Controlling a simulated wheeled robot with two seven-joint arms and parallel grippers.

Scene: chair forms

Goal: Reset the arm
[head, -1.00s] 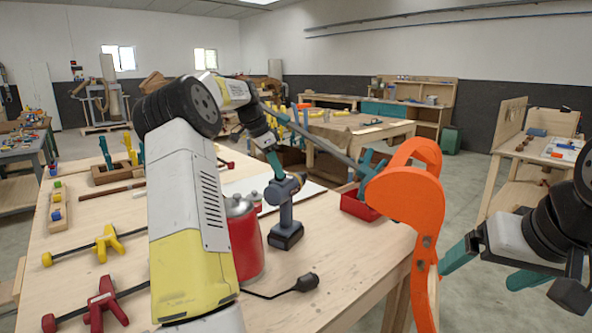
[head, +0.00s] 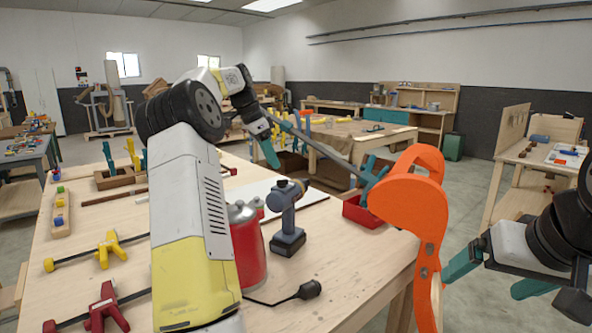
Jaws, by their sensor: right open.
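My left arm comes up from the bottom and bends away over the workbench (head: 330,262). Its gripper (head: 281,146) is beyond the drill, with its teal fingers spread apart and no object clearly between them. A dark bar passes close behind it; contact cannot be told. My right gripper (head: 498,278) is at the right edge, off the bench, with its teal fingers apart and empty. A large orange curved piece (head: 408,205) stands just left of it, close to its nearer finger; whether they touch is unclear.
A red canister (head: 247,252) and a grey-blue drill (head: 287,218) stand beside my left arm. A black-handled cord (head: 308,290) lies in front. A red bin (head: 360,211) sits at the bench's right edge. Yellow (head: 105,250) and red clamps (head: 104,306) lie left.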

